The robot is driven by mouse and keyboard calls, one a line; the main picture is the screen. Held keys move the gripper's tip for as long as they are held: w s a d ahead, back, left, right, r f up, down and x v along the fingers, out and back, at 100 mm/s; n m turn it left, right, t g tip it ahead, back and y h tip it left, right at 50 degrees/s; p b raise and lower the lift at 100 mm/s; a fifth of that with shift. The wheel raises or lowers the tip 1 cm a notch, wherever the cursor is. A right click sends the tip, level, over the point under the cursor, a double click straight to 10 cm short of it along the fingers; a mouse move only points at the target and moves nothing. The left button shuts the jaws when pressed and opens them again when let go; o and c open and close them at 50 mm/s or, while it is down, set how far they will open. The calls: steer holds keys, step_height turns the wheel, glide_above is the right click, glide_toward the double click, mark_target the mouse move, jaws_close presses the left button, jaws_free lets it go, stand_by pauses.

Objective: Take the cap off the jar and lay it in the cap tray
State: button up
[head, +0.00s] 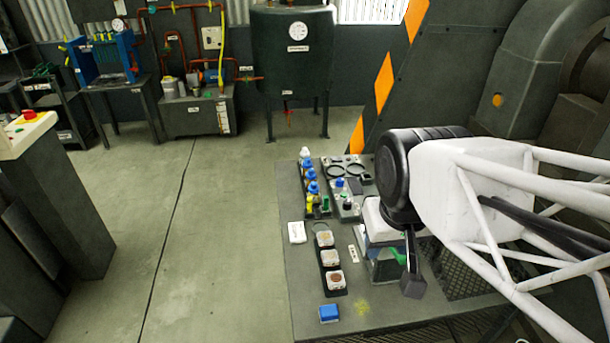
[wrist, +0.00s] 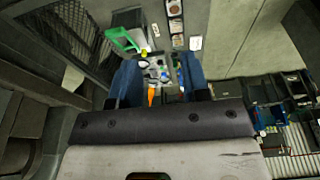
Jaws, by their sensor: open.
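My gripper (wrist: 159,64) is open in the wrist view, its two blue fingers apart with nothing held between them. Beyond the fingers is the grey bench (head: 300,275) with small parts, too small in the wrist view to name surely. A dark tray with round ring-shaped recesses (head: 345,171) lies at the back of the bench; I cannot tell whether it is the cap tray. Small containers with blue tops (head: 312,187) stand in a row left of it. Which one is the jar is unclear.
A dark rack (head: 341,292) holds square white boxes with brown contents. A green-handled item (head: 398,255) sits by my arm. A mesh panel (wrist: 75,35) shows left of the gripper.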

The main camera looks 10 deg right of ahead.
steer(key=o, duration=0.6)
steer(key=shift+w, duration=0.1)
